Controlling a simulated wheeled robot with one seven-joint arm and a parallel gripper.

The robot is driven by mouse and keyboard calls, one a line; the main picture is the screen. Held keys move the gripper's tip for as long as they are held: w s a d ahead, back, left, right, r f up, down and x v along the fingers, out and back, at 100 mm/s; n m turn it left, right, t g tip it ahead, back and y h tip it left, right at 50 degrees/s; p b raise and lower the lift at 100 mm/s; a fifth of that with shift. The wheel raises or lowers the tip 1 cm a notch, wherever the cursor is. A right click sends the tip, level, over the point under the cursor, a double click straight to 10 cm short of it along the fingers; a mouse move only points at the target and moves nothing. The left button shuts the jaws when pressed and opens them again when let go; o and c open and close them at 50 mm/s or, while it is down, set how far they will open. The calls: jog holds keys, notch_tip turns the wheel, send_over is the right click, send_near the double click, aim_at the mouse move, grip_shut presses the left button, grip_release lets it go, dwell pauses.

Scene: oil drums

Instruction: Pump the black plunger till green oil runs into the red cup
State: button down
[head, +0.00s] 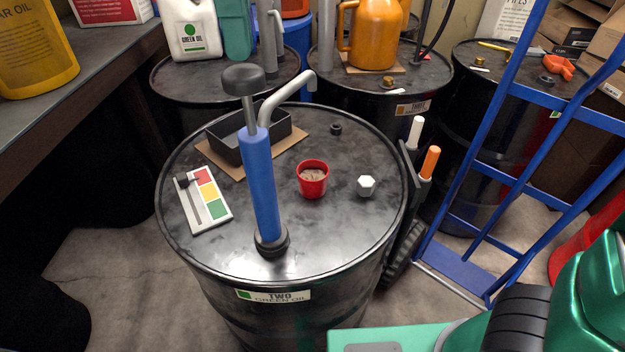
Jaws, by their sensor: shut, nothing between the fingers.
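A blue hand pump (262,190) stands on the black drum labelled "TWO GREEN OIL" (345,240). Its black plunger knob (244,79) sits raised above the blue barrel on a short grey rod. A grey spout (290,92) curves from the barrel top to the right, its tip pointing down. The red cup (313,182) stands upright on the drum lid, right of the pump. Its inside looks brownish-grey; I see no green oil in it or at the spout. Whether the tip is directly over the cup, I cannot tell. My gripper is out of view; green parts of mine show at bottom right.
The lid also holds a black tray (240,140) on cardboard, a red-yellow-green gauge card (204,199), a white hex cap (366,186) and a small black cap (336,129). A blue hand truck (480,180) stands right. Other drums crowd behind.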

jog(key=shift+r, duration=0.25)
jog(key=shift+r, duration=2.5)
jog(key=w+d+f+m, duration=0.3)
jog(key=d+f+m, duration=0.15)
jog(key=d, duration=0.45)
jog(key=w+d+f+m, duration=0.35)
jog(key=d+f, duration=0.25)
jog(key=d, duration=0.3)
jog(key=w+d+f+m, duration=0.3)
jog(key=d+f+m, duration=0.15)
jog(key=d, duration=0.45)
jog(key=s+d+f+m, duration=1.1)
jog(key=s+d+f, duration=0.5)
jog(key=d+f, duration=0.3)
jog(key=shift+s+d+f, duration=0.3)
jog(key=shift+d+f, duration=0.1)
jog(key=shift+d, duration=0.1)
